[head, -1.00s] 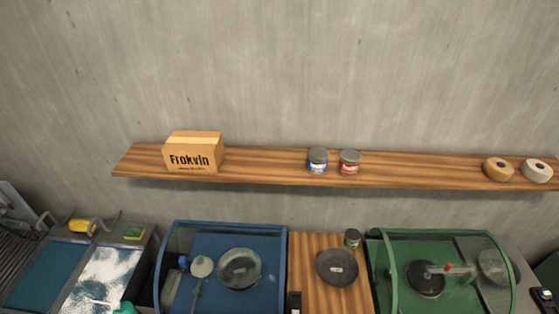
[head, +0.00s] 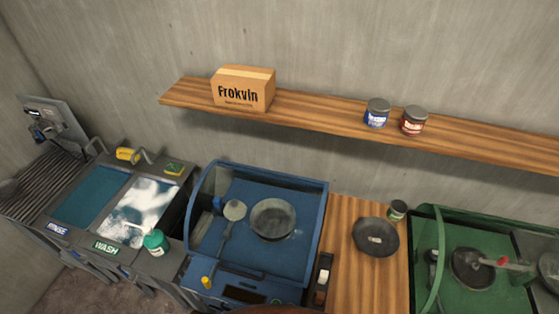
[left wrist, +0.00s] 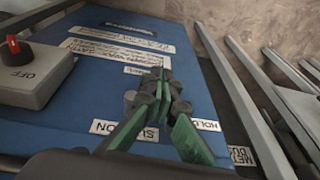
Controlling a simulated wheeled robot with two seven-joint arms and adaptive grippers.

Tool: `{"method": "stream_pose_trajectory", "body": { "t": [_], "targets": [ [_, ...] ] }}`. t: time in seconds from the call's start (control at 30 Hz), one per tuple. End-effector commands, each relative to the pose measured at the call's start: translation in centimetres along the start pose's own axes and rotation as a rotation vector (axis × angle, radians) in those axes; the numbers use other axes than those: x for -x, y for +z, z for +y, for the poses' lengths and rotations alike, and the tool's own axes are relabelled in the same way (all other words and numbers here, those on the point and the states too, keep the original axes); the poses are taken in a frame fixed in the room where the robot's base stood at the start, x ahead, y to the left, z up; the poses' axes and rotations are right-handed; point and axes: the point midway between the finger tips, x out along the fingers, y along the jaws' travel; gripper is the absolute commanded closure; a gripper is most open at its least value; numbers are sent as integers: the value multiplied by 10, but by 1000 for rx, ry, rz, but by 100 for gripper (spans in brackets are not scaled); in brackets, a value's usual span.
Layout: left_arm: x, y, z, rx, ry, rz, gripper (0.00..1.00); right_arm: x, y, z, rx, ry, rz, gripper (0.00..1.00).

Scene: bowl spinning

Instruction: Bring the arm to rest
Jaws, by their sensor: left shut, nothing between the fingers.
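My left gripper (left wrist: 160,95) shows in the left wrist view, its green-padded fingers closed together with nothing between them. It is in front of a blue panel (left wrist: 100,60) with white label strips. A grey box marked OFF with a red knob (left wrist: 14,46) is on that panel at the left. Neither gripper shows in the head view. In the head view the blue machine (head: 258,190) stands in the middle with a round metal bowl (head: 272,219) inside it.
A wooden shelf (head: 320,117) on the wall carries a Frokvin box (head: 243,90) and two jars. A sink with a WASH label (head: 106,247) is left. A dark plate (head: 375,237) lies on wood between the blue machine and the green machine (head: 437,285).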

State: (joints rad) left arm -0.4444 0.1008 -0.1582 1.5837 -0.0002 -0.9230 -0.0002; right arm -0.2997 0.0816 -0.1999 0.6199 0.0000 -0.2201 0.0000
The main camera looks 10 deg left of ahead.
Motion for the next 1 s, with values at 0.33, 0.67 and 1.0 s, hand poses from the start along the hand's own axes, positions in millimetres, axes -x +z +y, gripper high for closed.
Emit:
{"method": "stream_pose_trajectory", "body": {
  "t": [0.33,0.67,1.0],
  "targets": [
    [-203,164,24,-40,24,-93,100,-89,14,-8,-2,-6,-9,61],
    [-261,262,30,-64,34,-133,100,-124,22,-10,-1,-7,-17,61],
    [-260,268,30,-65,34,-135,100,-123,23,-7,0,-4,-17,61]
  ]
}}
